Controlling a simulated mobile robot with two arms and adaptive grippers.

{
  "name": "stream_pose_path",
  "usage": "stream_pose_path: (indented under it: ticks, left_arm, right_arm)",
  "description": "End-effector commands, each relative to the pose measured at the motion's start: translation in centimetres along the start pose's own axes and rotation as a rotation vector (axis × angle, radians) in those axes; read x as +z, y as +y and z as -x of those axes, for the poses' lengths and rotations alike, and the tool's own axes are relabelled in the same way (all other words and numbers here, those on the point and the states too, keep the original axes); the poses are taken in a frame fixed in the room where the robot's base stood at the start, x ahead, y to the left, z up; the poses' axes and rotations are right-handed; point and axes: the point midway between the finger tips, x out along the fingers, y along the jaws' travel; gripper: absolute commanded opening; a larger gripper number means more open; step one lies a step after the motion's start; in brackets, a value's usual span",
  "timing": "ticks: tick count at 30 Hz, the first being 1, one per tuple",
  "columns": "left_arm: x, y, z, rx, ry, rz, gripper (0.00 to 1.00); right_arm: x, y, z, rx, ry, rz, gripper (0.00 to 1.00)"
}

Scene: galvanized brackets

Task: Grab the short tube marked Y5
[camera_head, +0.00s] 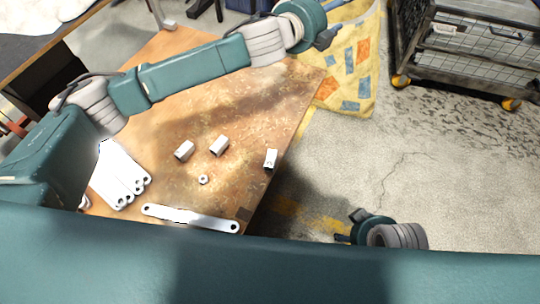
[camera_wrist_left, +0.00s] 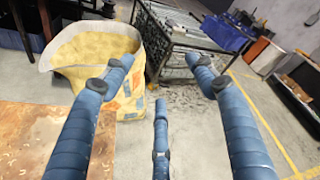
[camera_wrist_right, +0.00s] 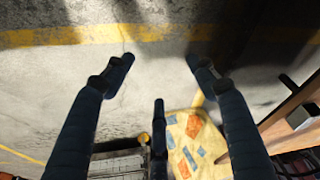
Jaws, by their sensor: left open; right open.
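Three short light-grey tubes lie on the brown table (camera_head: 240,101) in the head view: a left one (camera_head: 184,150), a middle one (camera_head: 219,146) and a right one (camera_head: 270,158) near the table's right edge. No marking is legible, so I cannot tell which is Y5. One tube also shows at the right of the right wrist view (camera_wrist_right: 301,116). My left gripper (camera_head: 329,22) is open and empty, beyond the table's far right corner. Its spread fingers fill the left wrist view (camera_wrist_left: 159,66). My right gripper (camera_head: 350,227) is open and empty, off the table's right side.
A small ring (camera_head: 203,179) lies below the tubes. A long flat bar (camera_head: 190,219) lies at the near edge, and several flat brackets (camera_head: 120,177) lie at left. A yellow patterned bag (camera_head: 350,75) stands behind the table. A wire cart (camera_head: 470,50) stands at back right; floor between is clear.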

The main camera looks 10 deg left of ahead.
Motion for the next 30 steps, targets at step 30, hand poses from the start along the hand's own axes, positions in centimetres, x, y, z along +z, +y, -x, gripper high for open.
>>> stream_pose_path:
  ticks: [30]
  left_arm:
    - [-18.0, 18.9, 19.3, 1.373, -1.146, 2.175, 0.57]
  right_arm:
    - [2.7, -0.5, -8.1, -0.008, -0.047, 0.008, 0.57]
